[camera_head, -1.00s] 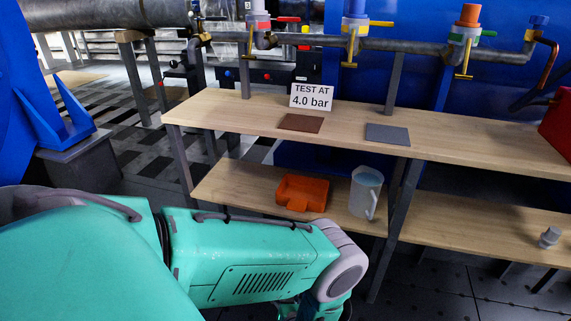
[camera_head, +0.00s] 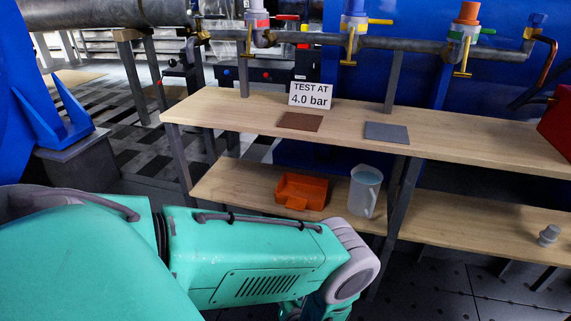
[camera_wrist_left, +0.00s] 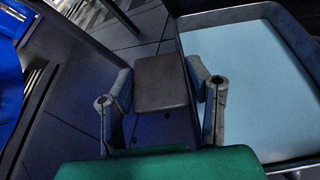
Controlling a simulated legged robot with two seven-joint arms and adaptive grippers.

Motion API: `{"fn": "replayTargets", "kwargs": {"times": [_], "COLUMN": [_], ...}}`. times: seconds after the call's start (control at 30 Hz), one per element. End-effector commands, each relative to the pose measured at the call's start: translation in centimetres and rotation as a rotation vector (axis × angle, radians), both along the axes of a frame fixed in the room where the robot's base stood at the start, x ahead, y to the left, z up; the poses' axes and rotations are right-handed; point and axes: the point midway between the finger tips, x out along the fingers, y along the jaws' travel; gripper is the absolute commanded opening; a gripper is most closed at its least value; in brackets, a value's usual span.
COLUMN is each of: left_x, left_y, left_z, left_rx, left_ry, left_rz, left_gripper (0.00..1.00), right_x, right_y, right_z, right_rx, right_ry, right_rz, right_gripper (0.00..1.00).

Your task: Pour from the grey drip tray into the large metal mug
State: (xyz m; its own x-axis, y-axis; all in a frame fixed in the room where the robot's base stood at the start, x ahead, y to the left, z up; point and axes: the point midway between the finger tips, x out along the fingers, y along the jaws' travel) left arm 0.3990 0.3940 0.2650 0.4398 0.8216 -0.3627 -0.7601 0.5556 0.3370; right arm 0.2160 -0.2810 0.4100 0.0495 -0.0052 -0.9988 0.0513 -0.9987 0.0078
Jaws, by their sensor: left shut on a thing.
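The grey drip tray (camera_wrist_left: 217,15) fills the right of the left wrist view. A flat pale blue surface, which looks like liquid, covers its inside. My left gripper (camera_wrist_left: 162,92) has a finger on each side of a dark flat block, seemingly the tray's handle, and is shut on it. In the head view my left arm hides the gripper and tray. A tall pale grey mug (camera_head: 364,192) with a handle stands upright on the lower shelf, apart from my arm; I take it as the large metal mug. My right gripper is not in view.
An orange tray (camera_head: 301,190) sits left of the mug on the lower shelf (camera_head: 235,187). The upper shelf (camera_head: 230,108) above holds a brown plate (camera_head: 300,122), a grey plate (camera_head: 387,133) and a sign (camera_head: 310,95). A small grey fitting (camera_head: 548,235) stands at the right.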

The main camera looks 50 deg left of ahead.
Motion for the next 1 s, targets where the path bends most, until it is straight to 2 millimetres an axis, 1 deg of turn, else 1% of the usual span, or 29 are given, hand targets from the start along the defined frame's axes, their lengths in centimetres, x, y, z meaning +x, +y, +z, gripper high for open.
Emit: {"fn": "replayTargets", "kwargs": {"times": [0.47,0.7,1.0], "left_x": [0.12,0.32,0.28], "left_y": [0.03,-0.17,-0.13], "left_z": [0.18,0.75,0.76], "left_rx": [0.005,0.029,0.030], "left_ry": [0.002,0.035,0.038], "left_rz": [0.000,-0.001,0.000], "left_gripper": [0.00,0.00,0.00], "right_x": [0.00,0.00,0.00], "right_y": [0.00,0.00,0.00], "right_z": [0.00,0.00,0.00], "right_rx": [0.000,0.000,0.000], "right_ry": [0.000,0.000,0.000], "right_rz": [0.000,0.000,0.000], "right_gripper": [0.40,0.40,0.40]}}
